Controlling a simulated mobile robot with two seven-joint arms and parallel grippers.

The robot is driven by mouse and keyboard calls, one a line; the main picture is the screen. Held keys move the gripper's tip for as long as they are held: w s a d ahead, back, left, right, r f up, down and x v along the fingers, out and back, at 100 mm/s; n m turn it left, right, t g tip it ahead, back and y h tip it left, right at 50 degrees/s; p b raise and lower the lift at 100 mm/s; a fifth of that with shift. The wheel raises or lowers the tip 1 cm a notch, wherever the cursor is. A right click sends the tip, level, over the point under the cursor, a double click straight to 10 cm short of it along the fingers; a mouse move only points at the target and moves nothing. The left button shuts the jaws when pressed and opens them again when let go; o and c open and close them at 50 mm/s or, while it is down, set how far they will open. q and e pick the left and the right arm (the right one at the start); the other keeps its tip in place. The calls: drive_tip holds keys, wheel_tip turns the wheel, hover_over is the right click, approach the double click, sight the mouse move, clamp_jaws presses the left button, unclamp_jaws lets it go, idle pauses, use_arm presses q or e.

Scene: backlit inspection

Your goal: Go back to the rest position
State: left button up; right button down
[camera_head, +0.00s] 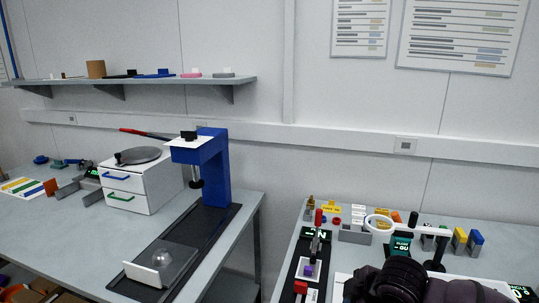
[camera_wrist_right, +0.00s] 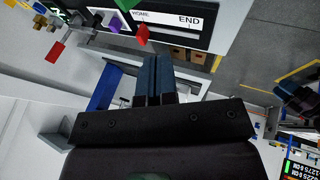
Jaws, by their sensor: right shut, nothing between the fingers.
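My right gripper (camera_wrist_right: 152,62) shows in the right wrist view with its two dark blue fingers side by side, shut and empty. In the head view a dark part of my right arm (camera_head: 405,282) covers the lower right corner, over the right table; the fingers cannot be made out there.
The left table (camera_head: 95,238) bears a blue press stand (camera_head: 214,175) and a white drawer box (camera_head: 145,187). The right table (camera_head: 460,262) holds several small parts and a white ring (camera_head: 378,222) on a stand. A gap separates the tables. A shelf (camera_head: 150,80) hangs behind.

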drive_tip(key=s+f+m, duration=0.6)
drive_tip(key=s, duration=0.6)
drive_tip(key=s+d+f+m+g+h, duration=0.1)
drive_tip(key=s+d+f+m+h, duration=0.1)
drive_tip(key=s+d+m, duration=0.45)
drive_tip(key=s+d+f+m+g+h, duration=0.1)
drive_tip(key=s+d+m+h, duration=0.2)
drive_tip(key=s, duration=0.7)
drive_tip(key=w+f+n+t+y, duration=0.1)
drive_tip(key=w+f+t+y, duration=0.1)
drive_tip(key=w+f+t, duration=0.6)
drive_tip(key=shift+w+d+f, duration=0.25)
drive_tip(key=shift+f, duration=1)
